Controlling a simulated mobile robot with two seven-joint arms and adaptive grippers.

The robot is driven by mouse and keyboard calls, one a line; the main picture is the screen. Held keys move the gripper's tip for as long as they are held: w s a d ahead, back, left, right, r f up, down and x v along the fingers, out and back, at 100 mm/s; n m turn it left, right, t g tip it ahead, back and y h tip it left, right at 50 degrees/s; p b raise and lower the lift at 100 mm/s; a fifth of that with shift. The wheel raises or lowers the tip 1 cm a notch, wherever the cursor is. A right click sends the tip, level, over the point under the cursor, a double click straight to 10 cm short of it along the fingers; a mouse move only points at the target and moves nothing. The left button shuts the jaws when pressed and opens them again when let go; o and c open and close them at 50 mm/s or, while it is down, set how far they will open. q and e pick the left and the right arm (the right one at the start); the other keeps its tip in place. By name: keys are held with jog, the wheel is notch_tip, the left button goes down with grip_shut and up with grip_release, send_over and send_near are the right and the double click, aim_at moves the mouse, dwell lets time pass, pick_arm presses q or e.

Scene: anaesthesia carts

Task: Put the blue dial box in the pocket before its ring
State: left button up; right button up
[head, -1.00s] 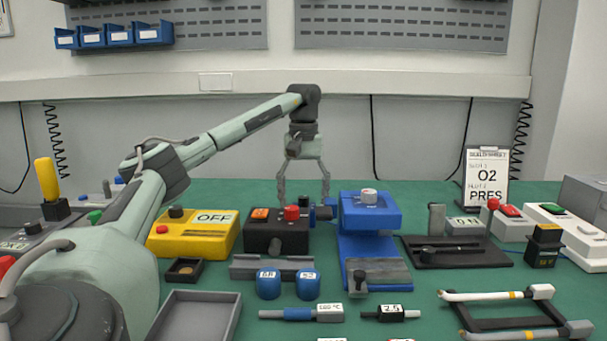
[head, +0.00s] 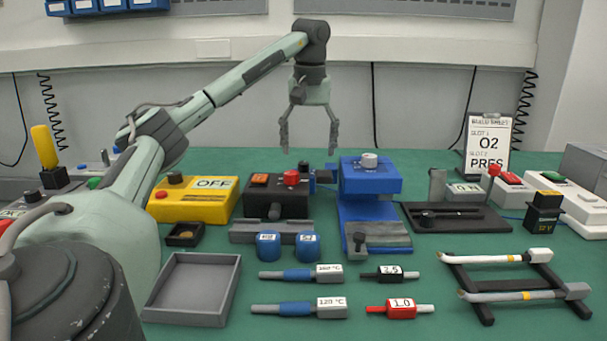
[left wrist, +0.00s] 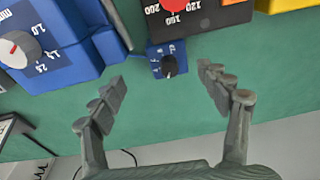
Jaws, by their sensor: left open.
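The small blue dial box (left wrist: 167,60) has a black knob and shows beyond my fingers in the left wrist view. In the head view, a small blue piece (head: 311,182) shows behind the black unit and is mostly hidden by it. My left gripper (head: 309,148) hangs above the rear of the table, fingers apart and empty. In the left wrist view my gripper (left wrist: 162,85) is open, with the dial box between the finger lines and apart from them. A small dark tray (head: 184,234) holds something round and brownish; I cannot tell whether it is the pocket. My right gripper is not in view.
The black unit (head: 275,196) with a red knob and the large blue stand (head: 369,178) flank the dial box. A yellow box (head: 199,201) stands left. A grey tray (head: 193,288), labelled handles and a black rack (head: 490,300) lie in front.

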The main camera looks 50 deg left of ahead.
aim_at(303, 168)
pick_arm(q)
jog(key=shift+s+d+f+t+y+b, duration=0.15)
jog(key=shift+s+t+y+b, duration=0.1)
jog(key=shift+s+t+y, duration=0.25)
jog(key=shift+s+d+f+t+y+b, duration=0.1)
jog(key=shift+s+t+y+b, duration=0.1)
jog(key=shift+s+t+y, duration=0.3)
jog(key=shift+f, duration=0.1)
jog(key=b+x, duration=0.1)
jog(key=x, duration=0.5)
jog(key=shift+a+f, duration=0.2)
jog(key=shift+w+a+f, duration=0.1)
jog(key=shift+w+f, duration=0.05)
jog(key=shift+f, duration=0.2)
jog(key=shift+c, duration=0.9)
jog(key=c, duration=0.5)
grip_shut()
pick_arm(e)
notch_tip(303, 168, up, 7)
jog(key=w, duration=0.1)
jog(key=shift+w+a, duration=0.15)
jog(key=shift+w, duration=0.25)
